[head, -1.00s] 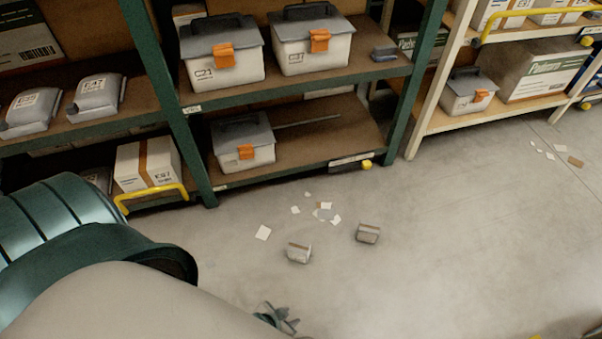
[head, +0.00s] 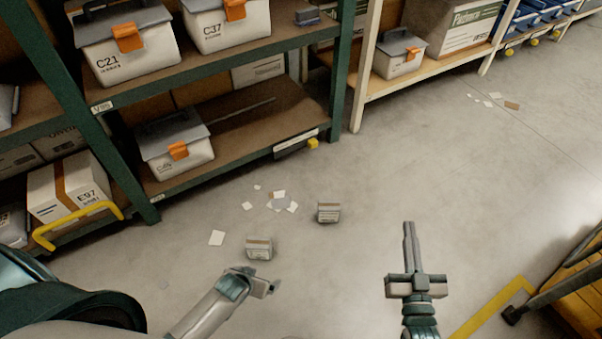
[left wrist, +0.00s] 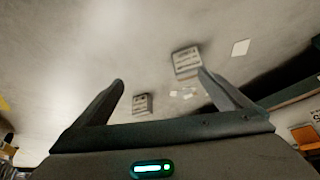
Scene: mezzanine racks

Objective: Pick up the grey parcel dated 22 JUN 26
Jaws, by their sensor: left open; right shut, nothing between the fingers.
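Two small grey parcels lie on the floor. The nearer parcel (head: 259,250) has a brownish band on top and a pale label; it also shows in the left wrist view (left wrist: 187,62). The farther parcel (head: 328,213) stands to its right and shows lower in the left wrist view (left wrist: 142,104). Their print is too small to read, so I cannot tell which is dated 22 JUN 26. My left gripper (head: 266,283) is open and empty, just in front of the nearer parcel, apart from it; its fingers show in the left wrist view (left wrist: 161,78). My right gripper (head: 408,226) is shut and empty.
Paper scraps (head: 280,202) lie behind the parcels, and a white sheet (head: 217,237) lies left of them. A green-framed rack (head: 215,170) with lidded boxes stands behind left. A yellow-orange object (head: 575,290) is at right.

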